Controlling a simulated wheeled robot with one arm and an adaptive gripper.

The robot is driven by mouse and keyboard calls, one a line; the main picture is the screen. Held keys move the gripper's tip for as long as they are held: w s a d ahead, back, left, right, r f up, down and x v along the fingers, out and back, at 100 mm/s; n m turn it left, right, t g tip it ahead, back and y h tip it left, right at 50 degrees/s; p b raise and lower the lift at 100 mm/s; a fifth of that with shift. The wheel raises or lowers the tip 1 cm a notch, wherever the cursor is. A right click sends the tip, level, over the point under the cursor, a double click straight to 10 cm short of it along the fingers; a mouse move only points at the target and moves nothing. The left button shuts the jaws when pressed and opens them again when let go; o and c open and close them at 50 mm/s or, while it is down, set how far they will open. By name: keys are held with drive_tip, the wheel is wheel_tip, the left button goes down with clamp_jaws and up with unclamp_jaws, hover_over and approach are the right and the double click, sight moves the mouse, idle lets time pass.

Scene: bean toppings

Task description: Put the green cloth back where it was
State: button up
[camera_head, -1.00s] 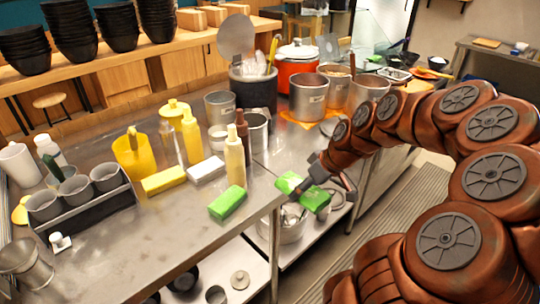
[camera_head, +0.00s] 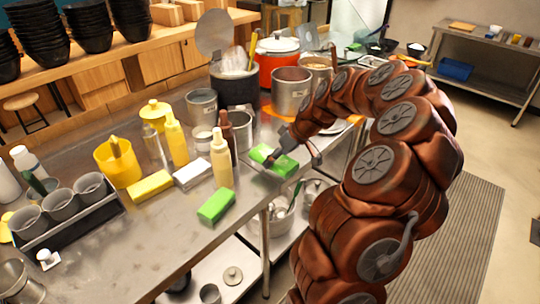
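A green cloth (camera_head: 262,153) is at my gripper (camera_head: 277,162), near the right edge of the steel table (camera_head: 150,232). The fingers overlap the cloth and look closed on it, though the fingertips are small and partly hidden. Whether the cloth touches the table top cannot be told. A second green block-like cloth (camera_head: 216,205) lies on the table near its front edge, apart from my gripper. A yellow cloth (camera_head: 150,186) and a white cloth (camera_head: 192,174) lie in a row behind it.
Sauce bottles (camera_head: 221,160) stand just left of my gripper. A yellow pitcher (camera_head: 118,165) and a rack of grey cups (camera_head: 66,232) are further left. Steel pots (camera_head: 291,92) and a red cooker (camera_head: 279,62) stand behind. A lower shelf (camera_head: 205,275) holds pots and lids.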

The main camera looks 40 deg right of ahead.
sight(271, 149)
drive_tip(key=w, duration=0.2)
drive_tip(key=w+d+p, duration=0.1)
drive_tip(key=w, duration=0.1)
drive_tip(key=shift+w+f, duration=0.2)
drive_tip(key=shift+w, duration=0.15)
drive_tip(key=shift+f+p, duration=0.9)
drive_tip(key=shift+f, duration=0.85)
drive_tip(key=shift+f, duration=0.2)
drive_tip(key=o, duration=1.5)
drive_tip(key=shift+r, duration=0.1)
drive_tip(key=shift+o, duration=0.2)
drive_tip(key=shift+r, duration=0.1)
